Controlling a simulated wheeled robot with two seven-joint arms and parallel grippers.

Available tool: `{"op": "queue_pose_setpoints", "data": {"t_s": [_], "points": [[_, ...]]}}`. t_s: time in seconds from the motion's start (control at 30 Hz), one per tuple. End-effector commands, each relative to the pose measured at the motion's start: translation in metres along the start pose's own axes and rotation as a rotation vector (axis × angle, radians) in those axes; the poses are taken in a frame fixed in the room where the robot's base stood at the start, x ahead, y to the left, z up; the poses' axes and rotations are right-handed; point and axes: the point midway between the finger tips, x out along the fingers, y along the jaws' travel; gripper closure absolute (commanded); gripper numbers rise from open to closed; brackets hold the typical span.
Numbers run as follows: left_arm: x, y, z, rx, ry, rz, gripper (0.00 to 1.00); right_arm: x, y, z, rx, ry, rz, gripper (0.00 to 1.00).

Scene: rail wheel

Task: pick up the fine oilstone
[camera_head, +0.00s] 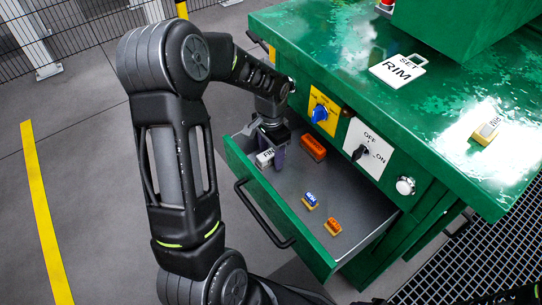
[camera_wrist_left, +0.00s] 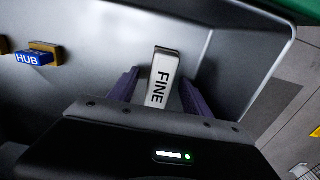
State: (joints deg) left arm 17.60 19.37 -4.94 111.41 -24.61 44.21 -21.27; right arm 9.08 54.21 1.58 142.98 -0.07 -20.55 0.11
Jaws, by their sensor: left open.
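The fine oilstone (camera_head: 265,158) is a pale bar marked FINE inside the open drawer (camera_head: 240,171), near its left end. It also shows in the left wrist view (camera_wrist_left: 163,78), tilted slightly. My left gripper (camera_head: 272,157) reaches down into the drawer at the oilstone. In the left wrist view the two purple fingers (camera_wrist_left: 158,90) stand apart, one on each side of the bar, with a visible gap on the left. The bar's lower end is hidden behind the gripper body. My right gripper does not show.
In the drawer lie an orange block (camera_head: 313,147), a blue HUB piece (camera_head: 311,198) and a small orange piece (camera_head: 332,227). The green bench (camera_head: 340,45) overhangs behind, with a blue knob (camera_head: 320,113) and an OFF/ON switch (camera_head: 362,152) on its face.

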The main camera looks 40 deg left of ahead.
Motion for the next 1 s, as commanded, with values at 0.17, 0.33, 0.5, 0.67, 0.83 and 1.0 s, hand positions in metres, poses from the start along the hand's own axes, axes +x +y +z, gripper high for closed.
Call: {"op": "queue_pose_setpoints", "data": {"t_s": [0.17, 0.33, 0.5, 0.67, 0.83, 1.0], "points": [[-0.0001, 0.0, 0.0, 0.0, 0.0, 0.0, 0.54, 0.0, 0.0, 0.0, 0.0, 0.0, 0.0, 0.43], [-0.0001, 0.0, 0.0, 0.0, 0.0, 0.0, 0.68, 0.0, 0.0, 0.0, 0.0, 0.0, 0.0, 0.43], [-0.0001, -0.0001, 0.0, 0.0, 0.0, 0.0, 0.82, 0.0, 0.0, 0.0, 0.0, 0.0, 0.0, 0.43], [-0.0001, -0.0001, 0.0, 0.0, 0.0, 0.0, 0.95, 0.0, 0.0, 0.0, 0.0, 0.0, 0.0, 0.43], [-0.0001, -0.0001, -0.0001, 0.0, 0.0, 0.0, 1.0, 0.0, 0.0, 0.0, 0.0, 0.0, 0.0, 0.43], [-0.0004, -0.0002, -0.0003, 0.0, 0.001, -0.001, 1.0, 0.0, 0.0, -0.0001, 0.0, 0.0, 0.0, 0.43]]}}
